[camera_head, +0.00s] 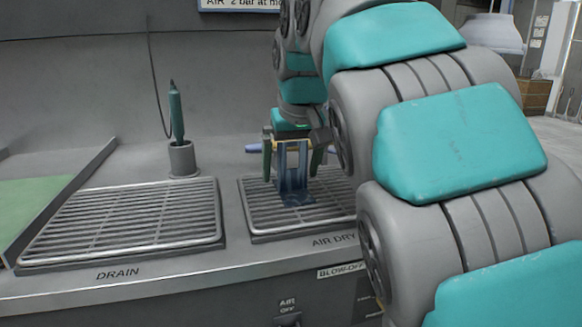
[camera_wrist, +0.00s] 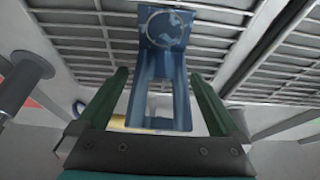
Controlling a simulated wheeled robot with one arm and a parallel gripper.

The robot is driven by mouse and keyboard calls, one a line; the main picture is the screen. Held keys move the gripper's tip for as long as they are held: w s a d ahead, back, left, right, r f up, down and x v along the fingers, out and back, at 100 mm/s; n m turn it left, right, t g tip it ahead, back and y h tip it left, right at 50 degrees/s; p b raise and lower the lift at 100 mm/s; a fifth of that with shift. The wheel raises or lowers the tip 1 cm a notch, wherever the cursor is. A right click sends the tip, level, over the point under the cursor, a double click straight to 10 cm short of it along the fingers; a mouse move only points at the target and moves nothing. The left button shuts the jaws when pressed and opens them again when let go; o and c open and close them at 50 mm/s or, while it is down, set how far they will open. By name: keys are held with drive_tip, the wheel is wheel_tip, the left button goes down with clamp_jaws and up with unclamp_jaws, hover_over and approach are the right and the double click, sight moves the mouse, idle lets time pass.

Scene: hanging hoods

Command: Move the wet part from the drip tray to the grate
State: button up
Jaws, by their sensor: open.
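A blue bracket-like part (camera_head: 297,199) stands upright on the slatted grate (camera_head: 257,218) labelled AIR DRY. Its base plate looks flat on the bars. My gripper (camera_head: 291,178) is above that grate, open, with one green finger on each side of the part's upright. In the wrist view the part (camera_wrist: 163,30) shows between the two spread fingers (camera_wrist: 160,80), with gaps visible on both sides. The slatted tray (camera_head: 130,221) labelled DRAIN, at the left, is empty. My arm hides the right end of the AIR DRY grate.
A teal blow-off tool (camera_head: 176,112) with a hose stands in a grey holder (camera_head: 183,159) behind the two racks. A blue object (camera_head: 252,149) lies behind my gripper, partly hidden. A raised edge (camera_head: 75,185) and green surface (camera_head: 32,205) are at the far left.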

drive_tip(key=v, duration=0.7)
drive_tip(key=shift+r+p, duration=0.4)
drive_tip(key=shift+p, duration=0.05)
drive_tip(key=shift+s, duration=0.15)
